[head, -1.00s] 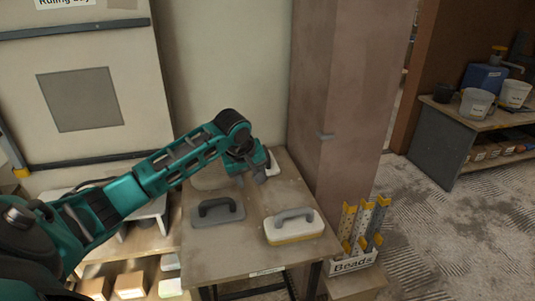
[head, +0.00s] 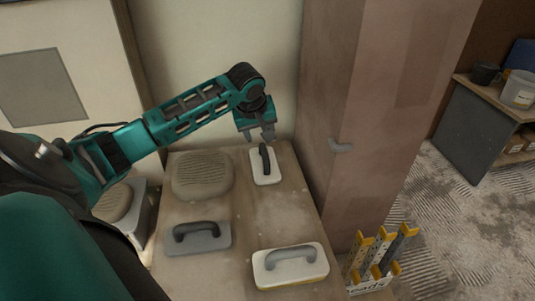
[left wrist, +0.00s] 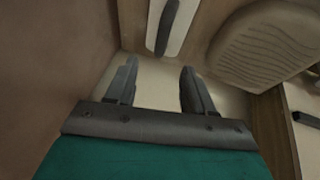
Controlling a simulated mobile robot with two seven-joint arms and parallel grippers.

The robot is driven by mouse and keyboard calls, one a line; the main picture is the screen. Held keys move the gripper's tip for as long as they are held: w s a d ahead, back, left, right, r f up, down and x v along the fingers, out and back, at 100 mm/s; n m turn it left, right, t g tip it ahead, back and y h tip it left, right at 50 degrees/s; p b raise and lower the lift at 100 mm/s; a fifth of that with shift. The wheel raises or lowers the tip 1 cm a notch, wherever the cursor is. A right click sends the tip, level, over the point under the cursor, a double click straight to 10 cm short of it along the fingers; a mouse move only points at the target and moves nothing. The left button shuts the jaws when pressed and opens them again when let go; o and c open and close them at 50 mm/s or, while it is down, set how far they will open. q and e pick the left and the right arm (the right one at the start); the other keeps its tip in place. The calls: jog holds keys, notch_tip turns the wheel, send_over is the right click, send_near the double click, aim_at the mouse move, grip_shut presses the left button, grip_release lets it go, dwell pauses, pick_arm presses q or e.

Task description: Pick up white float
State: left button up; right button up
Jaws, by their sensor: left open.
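A white float with a dark handle (head: 268,176) lies at the back right of the small table; its handle runs front to back. It also shows at the top of the left wrist view (left wrist: 178,30), cut off by the edge. My left gripper (head: 260,138) is open and empty, with its fingers just behind and above the far end of this float. In the left wrist view its two fingers (left wrist: 155,90) are spread apart, with nothing between them. A second whitish float with a grey handle and yellowish underside (head: 290,277) lies at the table's front right.
A ridged beige block (head: 202,175) lies left of the white float and also shows in the left wrist view (left wrist: 265,45). A grey float (head: 200,247) lies at the front left. A brown pillar (head: 375,130) stands close on the right.

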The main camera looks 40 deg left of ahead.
aim_at(264, 151)
pick_arm(q)
jog(key=b+x, duration=0.1)
jog(key=x, duration=0.5)
jog(key=shift+f, duration=0.35)
jog(key=shift+b+x, duration=0.45)
jog(key=shift+x, duration=2.45)
jog(key=shift+s, duration=0.1)
grip_shut()
